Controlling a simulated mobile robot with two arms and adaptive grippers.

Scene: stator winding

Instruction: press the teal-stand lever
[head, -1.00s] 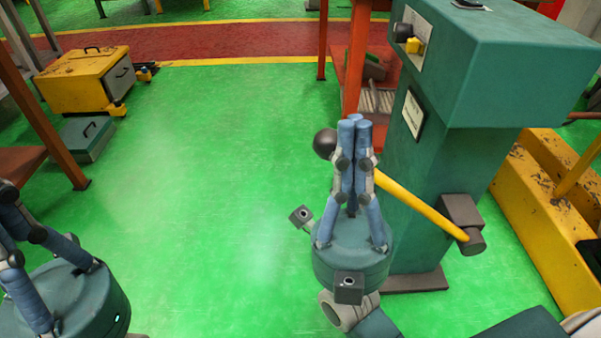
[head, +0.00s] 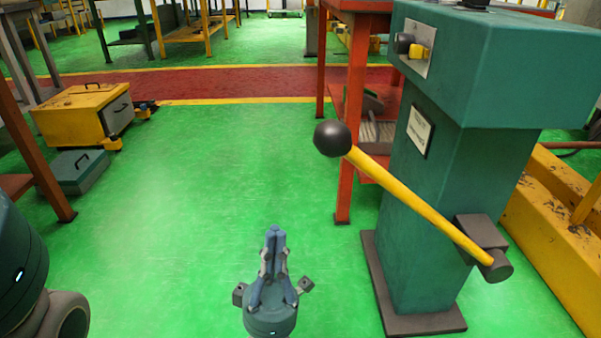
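The teal stand (head: 440,210) rises at the right on a dark base plate. Its lever (head: 420,205) is a yellow rod that slants up and left from a dark pivot block (head: 483,240) to a black ball knob (head: 332,138). My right gripper (head: 274,232) is low in the middle, below and left of the knob and apart from the lever. Its blue fingers are drawn together, with nothing seen between them. Part of my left gripper (head: 20,260) shows at the left edge; its fingers are out of view.
A yellow toolbox (head: 75,118) and a teal case (head: 78,172) stand on the floor at the left. An orange-red bench (head: 346,130) stands behind the stand. A yellow structure (head: 555,230) lies at the right. The green floor in the middle is clear.

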